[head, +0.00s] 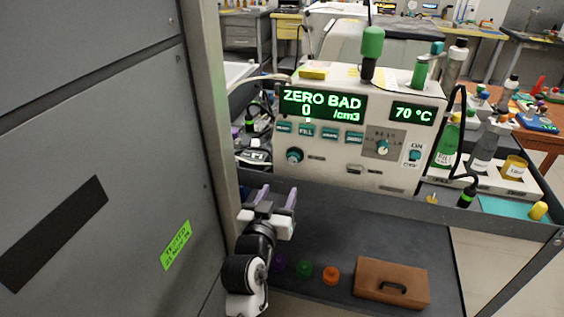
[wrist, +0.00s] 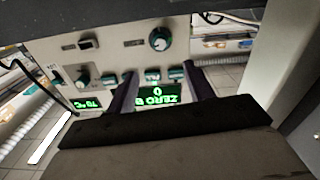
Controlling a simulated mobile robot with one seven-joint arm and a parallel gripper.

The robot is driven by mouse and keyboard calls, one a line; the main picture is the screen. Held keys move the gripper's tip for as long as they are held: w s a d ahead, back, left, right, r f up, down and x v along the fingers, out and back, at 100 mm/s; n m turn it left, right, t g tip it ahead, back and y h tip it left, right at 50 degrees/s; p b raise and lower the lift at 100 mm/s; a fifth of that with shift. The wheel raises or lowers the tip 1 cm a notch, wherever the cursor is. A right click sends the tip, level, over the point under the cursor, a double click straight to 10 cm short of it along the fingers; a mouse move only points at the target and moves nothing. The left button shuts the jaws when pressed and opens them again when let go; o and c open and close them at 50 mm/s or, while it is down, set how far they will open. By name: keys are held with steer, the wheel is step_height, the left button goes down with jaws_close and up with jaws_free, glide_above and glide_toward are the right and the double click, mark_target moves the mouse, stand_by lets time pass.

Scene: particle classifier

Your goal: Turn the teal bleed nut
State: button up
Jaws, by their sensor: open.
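The particle classifier (head: 345,172) is a white box with a lit display reading ZERO BAD. A round teal knob (head: 294,155) sits low on the left of its front; it looks like the bleed nut, though I see no readable label. It also shows upside down in the wrist view (wrist: 160,39). A second teal knob (head: 383,147) sits on a grey plate to the right. My gripper (head: 277,192) is open and empty, below the left knob and apart from it in the picture. Its two dark fingers (wrist: 161,85) point at the panel in the wrist view.
A grey cabinet (head: 100,130) and upright post stand close on the left of my arm. Purple, green (head: 304,270) and orange (head: 331,275) caps and a brown case (head: 392,284) lie on the dark cart shelf (head: 340,225). Bottles (head: 447,145) stand at the right.

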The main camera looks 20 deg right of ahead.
mark_target(292, 162)
steer(key=p+x, duration=0.3)
steer(key=x, duration=0.9)
steer(key=shift+w+d+r, duration=0.1)
steer(key=shift+w+d, duration=0.15)
steer(key=shift+w, duration=0.05)
steer(key=shift+c, duration=0.2)
steer(key=c, duration=0.9)
